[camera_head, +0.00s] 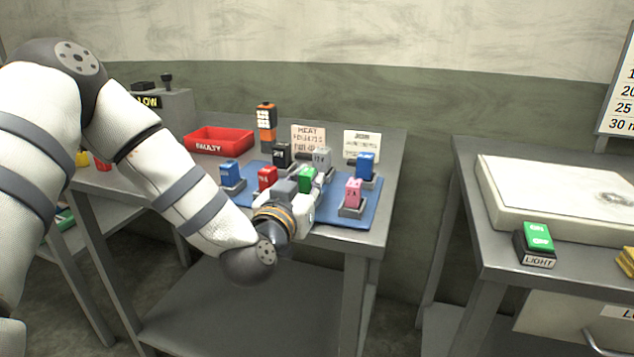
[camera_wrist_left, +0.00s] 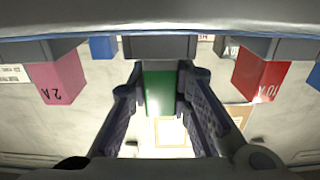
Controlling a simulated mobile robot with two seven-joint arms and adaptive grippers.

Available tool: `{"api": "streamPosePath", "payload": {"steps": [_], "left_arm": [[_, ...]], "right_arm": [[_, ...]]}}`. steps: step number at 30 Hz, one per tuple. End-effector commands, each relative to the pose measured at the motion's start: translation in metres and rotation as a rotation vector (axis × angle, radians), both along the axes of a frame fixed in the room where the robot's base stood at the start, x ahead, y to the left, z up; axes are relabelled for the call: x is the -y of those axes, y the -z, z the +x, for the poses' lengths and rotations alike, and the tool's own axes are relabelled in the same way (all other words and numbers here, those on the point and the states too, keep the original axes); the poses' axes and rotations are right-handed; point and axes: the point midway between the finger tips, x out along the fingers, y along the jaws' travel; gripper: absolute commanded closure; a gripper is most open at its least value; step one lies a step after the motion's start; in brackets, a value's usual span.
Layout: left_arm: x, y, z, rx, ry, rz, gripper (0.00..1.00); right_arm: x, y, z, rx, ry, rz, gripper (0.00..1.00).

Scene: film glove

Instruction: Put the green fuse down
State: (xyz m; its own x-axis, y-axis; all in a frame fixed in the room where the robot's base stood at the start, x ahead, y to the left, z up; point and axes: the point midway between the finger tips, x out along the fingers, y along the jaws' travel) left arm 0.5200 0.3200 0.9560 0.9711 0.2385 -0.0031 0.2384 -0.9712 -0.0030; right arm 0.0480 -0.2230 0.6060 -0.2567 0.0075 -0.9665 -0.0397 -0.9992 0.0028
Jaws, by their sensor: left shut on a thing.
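The green fuse (camera_head: 306,177) is above the blue mat (camera_head: 340,217) on the middle table, between a red fuse (camera_head: 267,178) and a pink fuse (camera_head: 354,192). My left gripper (camera_head: 312,190) is shut on the green fuse, which shows between its fingers in the left wrist view (camera_wrist_left: 160,92). A dark grey block (camera_wrist_left: 160,46) lies in line with the fuse there; I cannot tell whether the fuse touches it. The pink fuse (camera_wrist_left: 62,80) and red fuse (camera_wrist_left: 262,80) flank the gripper in that view. My right gripper is not in view.
Blue fuses (camera_head: 231,174) (camera_head: 365,165), a black fuse (camera_head: 282,154) and a grey fuse (camera_head: 322,158) stand close around. A red tray (camera_head: 218,141), an orange-and-black device (camera_head: 266,126) and cards (camera_head: 309,138) are behind. A light switch (camera_head: 537,243) is on the right table.

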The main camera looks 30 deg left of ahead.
Motion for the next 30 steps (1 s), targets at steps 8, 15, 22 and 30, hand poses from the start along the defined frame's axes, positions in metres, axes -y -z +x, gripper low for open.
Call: {"api": "streamPosePath", "payload": {"steps": [8,15,22,30], "left_arm": [[0.0,-0.001,-0.001,0.003,0.0,0.001,1.0],[0.0,0.006,0.0,0.005,0.0,0.0,1.0],[0.0,0.007,-0.001,0.006,0.0,0.0,0.68],[0.0,0.007,0.0,0.006,0.0,0.0,0.61]], "right_arm": [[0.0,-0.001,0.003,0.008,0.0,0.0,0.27],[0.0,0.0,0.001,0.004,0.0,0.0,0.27],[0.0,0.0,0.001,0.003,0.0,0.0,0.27],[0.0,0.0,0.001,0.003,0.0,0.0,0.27]]}}
